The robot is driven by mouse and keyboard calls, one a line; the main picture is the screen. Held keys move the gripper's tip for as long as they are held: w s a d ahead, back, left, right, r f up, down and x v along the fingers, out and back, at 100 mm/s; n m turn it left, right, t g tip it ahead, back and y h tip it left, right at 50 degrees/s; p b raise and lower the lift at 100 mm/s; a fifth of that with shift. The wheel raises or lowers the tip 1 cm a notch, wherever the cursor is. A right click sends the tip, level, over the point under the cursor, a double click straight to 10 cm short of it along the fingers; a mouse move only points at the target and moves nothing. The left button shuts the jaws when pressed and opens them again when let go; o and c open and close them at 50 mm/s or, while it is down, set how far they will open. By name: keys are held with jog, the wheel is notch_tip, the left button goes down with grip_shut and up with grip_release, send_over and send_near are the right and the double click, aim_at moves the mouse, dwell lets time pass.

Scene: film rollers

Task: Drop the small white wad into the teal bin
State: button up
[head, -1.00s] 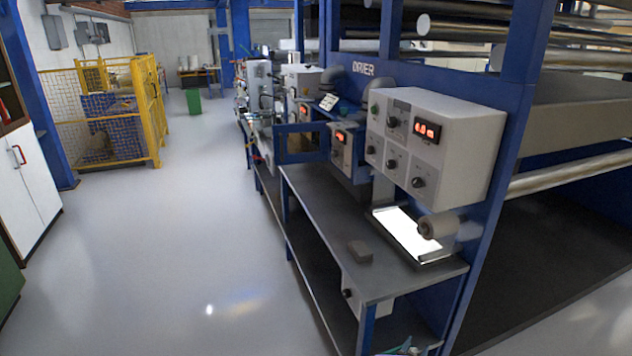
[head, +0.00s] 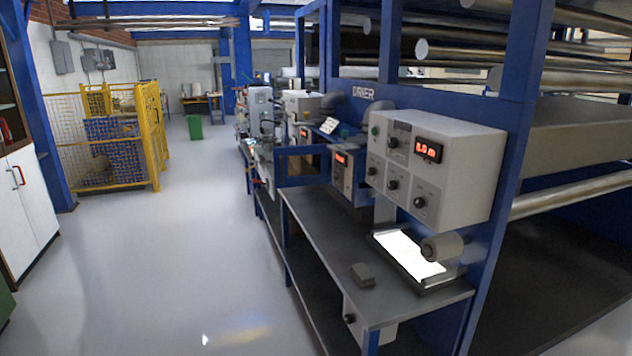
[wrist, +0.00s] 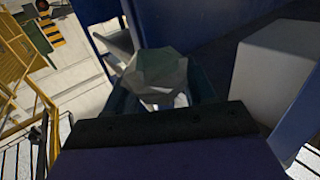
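The small white wad (wrist: 157,76), pale grey and faceted, is in the wrist view just beyond the dark front edge of my gripper (wrist: 160,95). It sits between two dark bluish finger parts and appears held clear of any surface. My gripper and the wad do not show in the head view. A green bin (head: 195,127) stands on the floor far back, left of the machine row; no clearly teal bin shows, and I cannot tell whether this is the one named.
A long grey bench (head: 325,230) with control boxes (head: 430,165) runs along the right. A yellow cage (head: 120,140) and white cabinet (head: 30,215) stand at left. The pale floor (head: 170,250) between them is open toward the green bin.

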jog(key=o, duration=0.5)
jog(key=shift+o, duration=0.2)
jog(key=p+v, duration=0.1)
jog(key=v, duration=1.6)
jog(key=shift+a+p, duration=0.15)
jog(key=shift+p, duration=0.15)
jog(key=shift+s, duration=0.15)
